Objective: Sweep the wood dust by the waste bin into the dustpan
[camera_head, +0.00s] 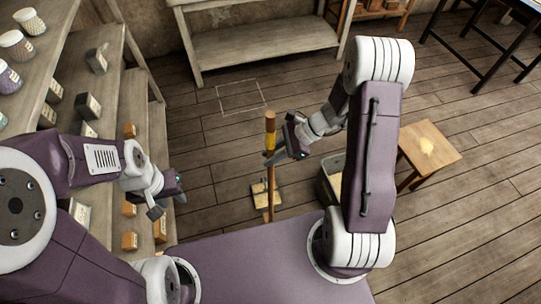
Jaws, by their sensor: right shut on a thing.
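My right gripper (275,154) is shut on the upper part of an upright wooden handle (270,126) with a yellow band. The handle runs down in front of a small tan, dark-edged piece (260,188) on the floor; I cannot tell whether this is a broom head or a dustpan. The grey waste bin (328,186) stands right of the handle, partly hidden by my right arm. Pale yellow dust (427,146) lies on a wooden stool (445,152); I cannot make out dust on the floor by the bin. My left gripper (168,196) appears open and empty, near the left shelves.
Shelves (133,100) with jars and small boxes line the left side. A low wooden bench (262,45) stands at the back, and a dark-legged table (470,62) at back right. A pale rectangle outline (241,97) marks open floor behind the handle.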

